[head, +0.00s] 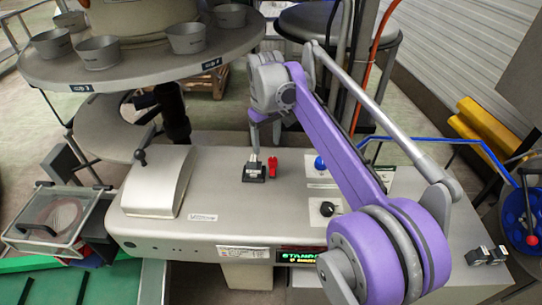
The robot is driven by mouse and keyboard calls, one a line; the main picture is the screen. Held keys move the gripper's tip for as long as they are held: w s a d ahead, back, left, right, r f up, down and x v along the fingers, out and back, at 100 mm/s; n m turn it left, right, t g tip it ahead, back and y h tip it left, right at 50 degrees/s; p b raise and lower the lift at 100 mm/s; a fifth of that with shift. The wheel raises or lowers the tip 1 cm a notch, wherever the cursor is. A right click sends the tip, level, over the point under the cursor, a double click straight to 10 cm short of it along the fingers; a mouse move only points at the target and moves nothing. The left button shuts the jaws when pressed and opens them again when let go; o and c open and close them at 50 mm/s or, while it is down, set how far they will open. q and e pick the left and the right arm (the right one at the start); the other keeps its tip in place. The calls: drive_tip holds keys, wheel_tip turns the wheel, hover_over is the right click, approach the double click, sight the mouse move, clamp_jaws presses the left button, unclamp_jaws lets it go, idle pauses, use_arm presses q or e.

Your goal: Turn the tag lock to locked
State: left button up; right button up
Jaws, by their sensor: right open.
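A small black block with a grey upright lever (254,170) sits on top of the grey machine. A red tag-like piece (272,167) stands right beside it; these look like the tag lock, but its setting is too small to read. My right gripper (264,138) reaches in from the right on a purple arm. It points down just above the block and red piece, open, with nothing seen between its fingers. I cannot tell whether a fingertip touches the lever. My left gripper is not in view.
The grey machine top (225,185) carries a blue button (320,163), a black knob (327,209) and a curved cover (158,182). A green-lit display (300,257) is on its front. A round table with several grey cups (186,38) stands at the upper left.

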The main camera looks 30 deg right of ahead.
sight(272, 159)
drive_tip(key=w+d+g, duration=0.1)
drive_tip(key=w+d, duration=0.2)
drive_tip(key=d, duration=0.1)
drive_tip(key=f, duration=0.5)
drive_tip(key=f+b, duration=0.1)
drive_tip(key=f, duration=0.4)
drive_tip(key=shift+w+a+f, duration=0.15)
drive_tip(key=shift+w+f, duration=0.05)
drive_tip(key=shift+f, duration=0.1)
clamp_jaws()
